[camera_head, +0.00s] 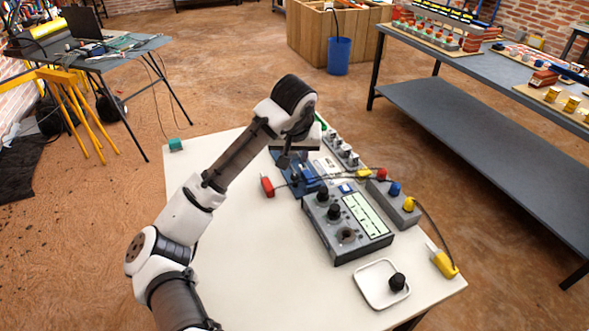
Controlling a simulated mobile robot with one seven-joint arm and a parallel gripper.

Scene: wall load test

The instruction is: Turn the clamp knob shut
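My arm reaches from the lower left over the white table (240,265). My gripper (286,162) points down beside a blue fixture (307,178) at the table's far side. The gripper's fingers are small and dark, and whether they are open or shut cannot be made out. The blue fixture is partly hidden by my arm, and I cannot make out a clamp knob on it. A grey instrument box (340,243) stands in front, with black knobs (333,212) on its top and a pale scale panel. I cannot tell which knob is the clamp knob.
A grey block (406,215) with red, blue and yellow terminals stands right of the box, with cables nearby. A red plug (267,186), a yellow plug (443,262) and a white tray (370,290) holding a black knob (397,282) lie around. The table's left half is mostly clear.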

